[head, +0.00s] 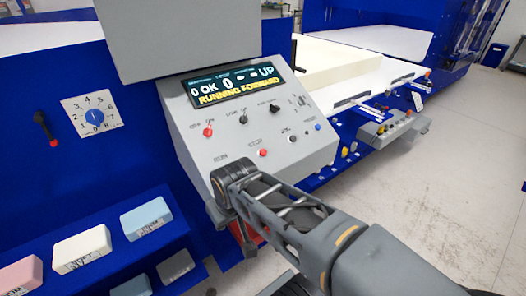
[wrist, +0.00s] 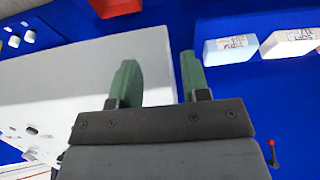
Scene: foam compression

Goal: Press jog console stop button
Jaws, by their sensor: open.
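The jog console (head: 238,128) is a grey box with a sloped face, in the middle of the head view. Its display (head: 233,85) reads "RUNNING FORWARD". A red control (head: 208,132) sits at the left of the face and a red button (head: 263,152) sits lower down. Their labels are too small to read, so I cannot tell which is stop. In the head view my gripper is at the console's lower front edge, below the buttons. In the wrist view my gripper (wrist: 160,78) has its green fingers apart with nothing between them. The console's grey side (wrist: 60,95) lies behind them.
Coloured foam samples, including a white one (head: 82,248) and a blue one (head: 146,218), sit on blue ledges at left. A dial (head: 93,114) and a red-tipped lever (head: 43,125) are on the blue panel. A grey control box (head: 393,129) stands right. Floor at right is clear.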

